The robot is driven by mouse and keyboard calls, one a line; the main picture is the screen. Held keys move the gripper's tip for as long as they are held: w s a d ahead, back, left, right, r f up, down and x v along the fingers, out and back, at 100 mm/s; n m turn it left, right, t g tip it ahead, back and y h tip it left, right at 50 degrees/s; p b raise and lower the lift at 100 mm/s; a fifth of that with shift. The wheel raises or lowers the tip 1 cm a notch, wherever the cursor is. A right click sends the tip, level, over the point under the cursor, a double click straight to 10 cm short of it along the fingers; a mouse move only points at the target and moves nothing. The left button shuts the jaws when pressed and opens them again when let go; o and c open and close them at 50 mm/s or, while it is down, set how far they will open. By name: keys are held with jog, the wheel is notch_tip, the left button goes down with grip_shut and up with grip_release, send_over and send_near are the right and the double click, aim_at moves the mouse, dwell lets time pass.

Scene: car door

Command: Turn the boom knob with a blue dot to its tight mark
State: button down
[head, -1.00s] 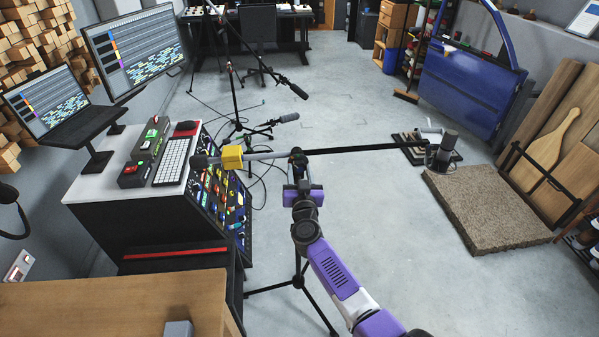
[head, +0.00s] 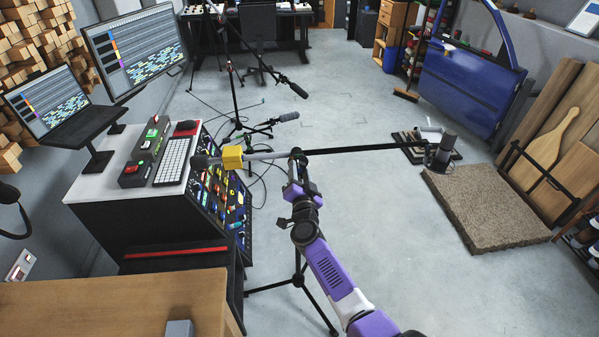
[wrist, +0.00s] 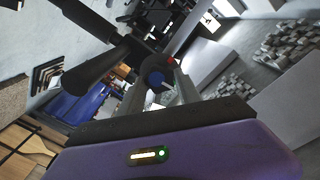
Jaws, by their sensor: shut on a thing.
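The boom knob is dark and round with a blue dot (wrist: 155,79) on its face, seen in the wrist view between my two grey fingers. My gripper (wrist: 160,88) is shut on the knob's sides. A small red mark (wrist: 171,60) shows just above and right of the blue dot; I cannot tell whether it is the tight mark. In the head view my gripper (head: 297,168) reaches the clamp at the top of the stand, and the knob itself is hidden. The boom (head: 365,149) runs nearly level through this clamp.
Tripod legs (head: 300,282) spread below my arm.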

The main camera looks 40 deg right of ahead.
jog(key=shift+m, duration=0.6)
jog(key=c, duration=0.8)
grip_release()
jog(key=shift+c, duration=0.2)
jog(key=shift+p+v, duration=1.05)
jog(key=shift+v, duration=2.9)
